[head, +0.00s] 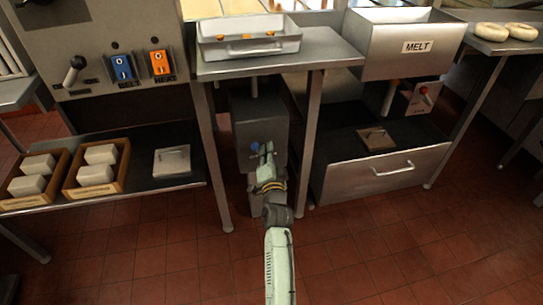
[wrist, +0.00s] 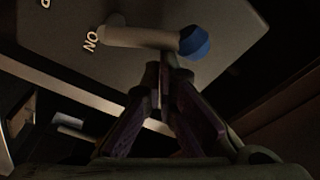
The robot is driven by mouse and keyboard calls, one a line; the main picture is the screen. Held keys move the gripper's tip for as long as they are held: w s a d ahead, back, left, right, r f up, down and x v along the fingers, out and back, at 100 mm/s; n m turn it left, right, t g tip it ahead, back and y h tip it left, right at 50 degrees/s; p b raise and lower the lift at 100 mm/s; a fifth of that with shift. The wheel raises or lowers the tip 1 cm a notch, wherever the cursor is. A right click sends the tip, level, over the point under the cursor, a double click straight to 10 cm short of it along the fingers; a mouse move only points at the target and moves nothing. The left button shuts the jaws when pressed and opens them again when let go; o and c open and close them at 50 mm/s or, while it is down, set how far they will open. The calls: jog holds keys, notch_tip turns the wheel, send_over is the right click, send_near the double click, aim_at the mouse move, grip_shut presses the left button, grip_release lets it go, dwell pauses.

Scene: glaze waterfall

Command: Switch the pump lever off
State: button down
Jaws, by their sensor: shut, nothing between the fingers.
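The pump lever shows in the wrist view as a pale rod (wrist: 145,38) with a blue knob (wrist: 194,41) at its right end. It is on the grey pump box (head: 250,110), which stands under the middle table. In the head view the blue knob (head: 254,147) is just left of my gripper (head: 266,149). My gripper also shows in the wrist view (wrist: 168,60), shut and empty, its fingertips close to the rod beside the knob. I cannot tell whether they touch. Upside-down lettering (wrist: 91,40) beside the rod looks like "ON"; another mark at the upper left is cut off.
Table legs (head: 311,140) stand on both sides of the pump box. A drawer cabinet (head: 378,165) is at the right. A shelf with wooden boxes (head: 97,168) is at the left. A panel above it has a black-knobbed lever (head: 75,70) and two switches. The front floor is clear.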

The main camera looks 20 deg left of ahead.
jog(key=shift+s+a+f+n+b, duration=0.2)
jog(key=shift+a+n+b, duration=0.1)
jog(key=shift+n, duration=0.4)
jog(key=shift+s+a+r, duration=0.1)
jog(key=shift+s+a, duration=0.05)
jog(key=shift+a, duration=0.05)
jog(key=shift+w+d+r, duration=0.1)
jog(key=shift+w+r, duration=0.15)
jog(key=shift+r, duration=0.25)
jog(key=shift+w+d+r+p, duration=0.5)
jog(key=shift+w+d+r, duration=0.2)
jog(key=shift+r, duration=0.25)
jog(key=b+v, duration=0.2)
jog(key=v, duration=0.8)
jog(key=shift+w+d+f+b, duration=0.2)
jog(key=shift+d+b, duration=0.05)
jog(key=shift+b, duration=0.1)
